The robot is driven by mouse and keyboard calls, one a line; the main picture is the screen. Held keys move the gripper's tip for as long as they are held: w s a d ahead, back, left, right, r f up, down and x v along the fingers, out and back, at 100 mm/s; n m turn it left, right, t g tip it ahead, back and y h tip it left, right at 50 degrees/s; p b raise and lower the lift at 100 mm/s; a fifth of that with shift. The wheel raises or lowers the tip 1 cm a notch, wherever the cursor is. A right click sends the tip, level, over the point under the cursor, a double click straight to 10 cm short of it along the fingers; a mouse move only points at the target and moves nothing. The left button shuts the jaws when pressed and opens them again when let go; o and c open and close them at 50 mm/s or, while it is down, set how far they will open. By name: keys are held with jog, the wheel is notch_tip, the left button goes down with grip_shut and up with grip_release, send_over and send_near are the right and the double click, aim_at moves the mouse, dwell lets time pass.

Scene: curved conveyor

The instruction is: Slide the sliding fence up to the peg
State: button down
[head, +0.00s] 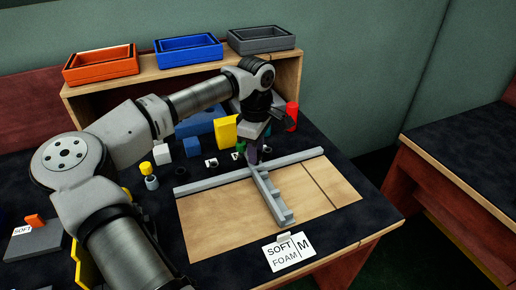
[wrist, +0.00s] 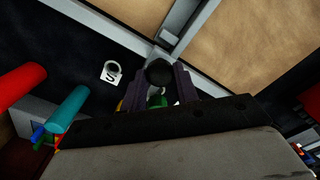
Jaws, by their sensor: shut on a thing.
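The sliding fence (head: 269,196) is a grey bar lying across the wooden board (head: 210,212). It crosses the long grey rail (head: 215,181) along the board's back edge and has a stepped block at its front end. My gripper (head: 254,154) points down at the fence's back end. In the wrist view its purple fingers (wrist: 161,86) are shut on a dark round knob (wrist: 160,72) at the end of the fence (wrist: 181,38). I cannot make out the peg in either view.
A white card (head: 288,251) reading "SOFT FOAM M" lies at the board's front edge. Yellow (head: 223,130) and blue blocks and a red cylinder (head: 292,115) stand behind the rail. Orange, blue and grey trays sit on the back shelf. The board is clear either side of the fence.

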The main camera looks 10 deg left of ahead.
jog(key=c, duration=1.1)
grip_release()
jog(key=shift+o, duration=0.2)
notch_tip(320, 180, up, 14)
